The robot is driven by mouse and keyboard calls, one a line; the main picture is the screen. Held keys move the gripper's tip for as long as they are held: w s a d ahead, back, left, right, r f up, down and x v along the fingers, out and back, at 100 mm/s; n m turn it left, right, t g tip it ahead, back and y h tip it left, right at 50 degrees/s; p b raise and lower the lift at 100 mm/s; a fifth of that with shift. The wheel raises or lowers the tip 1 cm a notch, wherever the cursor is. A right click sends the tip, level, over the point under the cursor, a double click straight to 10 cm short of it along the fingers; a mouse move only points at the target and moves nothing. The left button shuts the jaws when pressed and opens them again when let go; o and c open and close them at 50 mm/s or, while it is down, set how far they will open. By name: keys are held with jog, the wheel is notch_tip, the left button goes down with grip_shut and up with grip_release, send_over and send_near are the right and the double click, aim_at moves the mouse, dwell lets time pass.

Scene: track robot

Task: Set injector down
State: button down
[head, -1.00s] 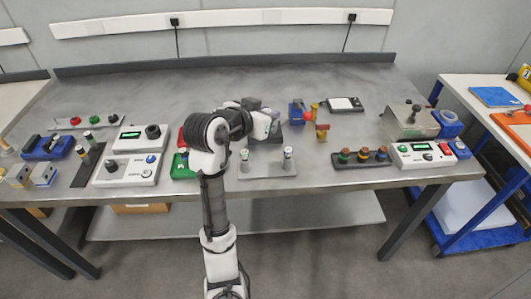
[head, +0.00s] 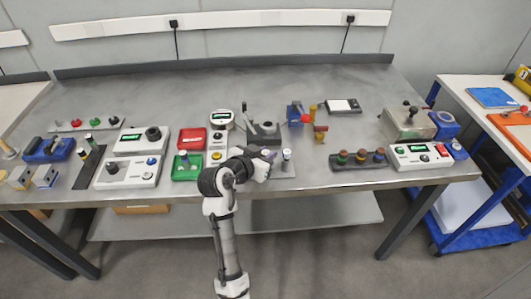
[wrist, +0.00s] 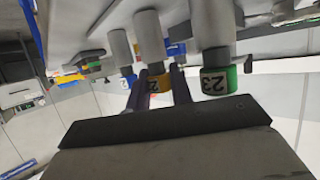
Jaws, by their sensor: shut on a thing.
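My gripper (head: 266,158) is low over the grey rack (head: 289,173) near the table's front edge. In the wrist view its dark fingers (wrist: 161,90) are shut around a grey cylindrical injector (wrist: 150,40) with a yellow band. Another grey cylinder (wrist: 120,48) is to the left. In the head view one injector (head: 287,154) stands upright at the rack's right end. My arm hides the rack's left part. I cannot tell whether the held injector touches the rack.
A grey device with a lever (head: 264,130) stands behind the rack. A green tray (head: 187,173), a red tray (head: 192,139) and a round-display device (head: 221,119) are to the left. The table's back is clear.

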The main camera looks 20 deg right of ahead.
jog(key=shift+f, duration=0.1)
jog(key=c, duration=1.5)
grip_release()
jog(key=shift+r, duration=0.25)
jog(key=b+v, duration=0.2)
jog(key=v, duration=1)
jog(key=shift+s+f, duration=0.1)
jog(key=shift+f, duration=0.05)
